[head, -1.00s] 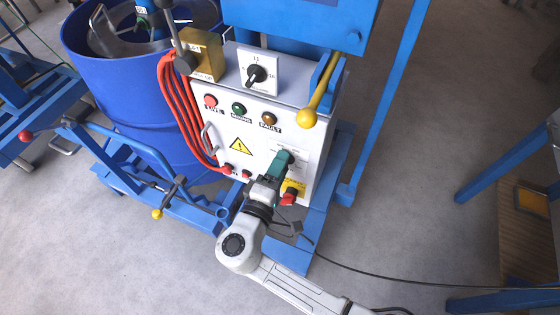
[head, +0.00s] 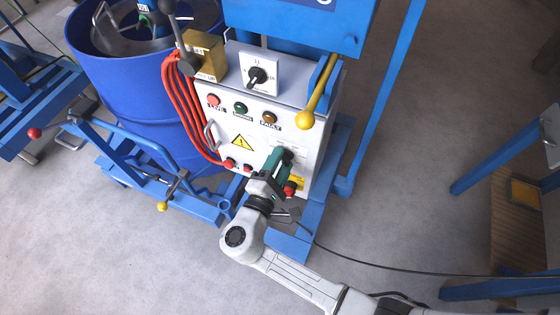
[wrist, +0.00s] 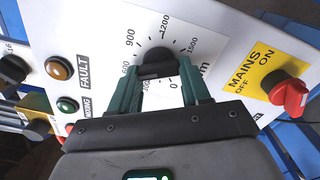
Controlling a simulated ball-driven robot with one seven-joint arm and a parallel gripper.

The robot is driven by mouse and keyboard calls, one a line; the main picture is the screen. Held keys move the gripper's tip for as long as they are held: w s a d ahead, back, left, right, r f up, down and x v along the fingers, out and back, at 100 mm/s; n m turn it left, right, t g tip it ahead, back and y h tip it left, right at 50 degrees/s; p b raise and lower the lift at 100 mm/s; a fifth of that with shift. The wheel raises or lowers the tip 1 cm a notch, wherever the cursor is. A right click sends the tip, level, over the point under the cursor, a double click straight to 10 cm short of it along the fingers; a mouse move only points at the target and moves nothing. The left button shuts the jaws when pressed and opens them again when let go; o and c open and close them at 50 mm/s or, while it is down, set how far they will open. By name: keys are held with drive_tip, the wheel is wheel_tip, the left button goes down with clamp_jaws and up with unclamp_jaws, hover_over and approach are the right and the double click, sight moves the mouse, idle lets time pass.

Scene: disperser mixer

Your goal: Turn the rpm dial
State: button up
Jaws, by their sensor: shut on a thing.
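The rpm dial (wrist: 157,63) is a black knob on the white front panel, with a printed scale from 0 through 300, 600, 900, 1200 and 1500 around it. My gripper (wrist: 158,74) is shut on the dial's knob, one green finger on each side in the wrist view. In the head view my gripper (head: 278,157) reaches the lower right of the panel and hides most of the dial. Which mark the knob points to is not clear.
A red mains switch (wrist: 290,97) on a yellow plate sits close beside the dial. Lamps including the amber FAULT lamp (head: 269,117) are above. Red cables (head: 190,115) hang at the panel's left. A yellow-knobbed lever (head: 305,120) juts out at upper right.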

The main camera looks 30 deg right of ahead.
drive_tip(key=shift+f, duration=0.1)
drive_tip(key=o, duration=1.1)
drive_tip(key=shift+c, duration=0.2)
drive_tip(key=shift+a, duration=0.1)
drive_tip(key=b+v, duration=0.1)
drive_tip(key=v, duration=0.9)
drive_tip(key=shift+s+a, duration=0.25)
